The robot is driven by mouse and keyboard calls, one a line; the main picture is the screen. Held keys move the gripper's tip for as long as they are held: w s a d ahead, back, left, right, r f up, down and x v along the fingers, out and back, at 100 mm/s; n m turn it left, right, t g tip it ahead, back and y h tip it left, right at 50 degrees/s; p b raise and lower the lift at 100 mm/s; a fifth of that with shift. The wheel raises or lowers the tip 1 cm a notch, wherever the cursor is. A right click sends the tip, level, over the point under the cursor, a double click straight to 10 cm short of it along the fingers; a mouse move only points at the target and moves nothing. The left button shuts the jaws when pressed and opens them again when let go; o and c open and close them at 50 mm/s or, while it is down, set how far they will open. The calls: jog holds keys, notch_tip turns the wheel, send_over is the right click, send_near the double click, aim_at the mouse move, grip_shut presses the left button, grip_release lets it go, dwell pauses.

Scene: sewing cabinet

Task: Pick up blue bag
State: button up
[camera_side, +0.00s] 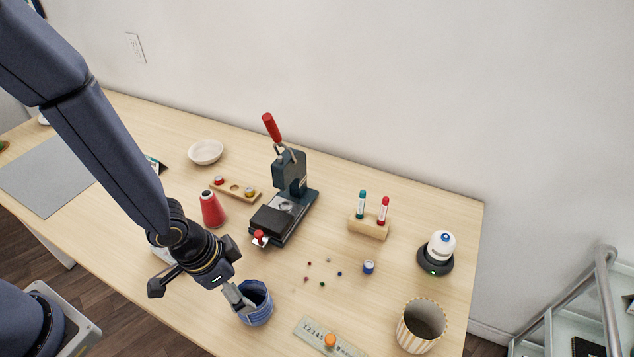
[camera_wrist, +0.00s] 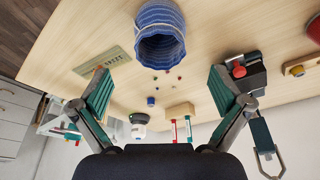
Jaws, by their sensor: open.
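The blue bag (camera_side: 258,310) is a round, open-topped blue fabric container with pale stripes, standing upright near the table's front edge. In the wrist view the bag (camera_wrist: 160,40) is at the top centre, beyond the fingertips and between their lines. My gripper (camera_side: 197,292) is open, left of the bag in the side view. One finger overlaps the bag's left rim there; I cannot tell whether it touches. In the wrist view my gripper (camera_wrist: 158,78) has its fingers spread wide with nothing between them.
A ruler (camera_side: 312,332) with an orange item (camera_side: 330,340) lies right of the bag. A striped cup (camera_side: 420,328) stands farther right. A press (camera_side: 284,205), a red thread cone (camera_side: 212,210) and a marker holder (camera_side: 369,227) stand behind. Small beads (camera_side: 322,284) are scattered mid-table.

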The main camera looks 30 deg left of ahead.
aim_at(256, 299)
jog(key=x, duration=0.9)
jog(key=shift+f, duration=0.25)
jog(key=c, duration=1.1)
jog(key=shift+r, duration=0.1)
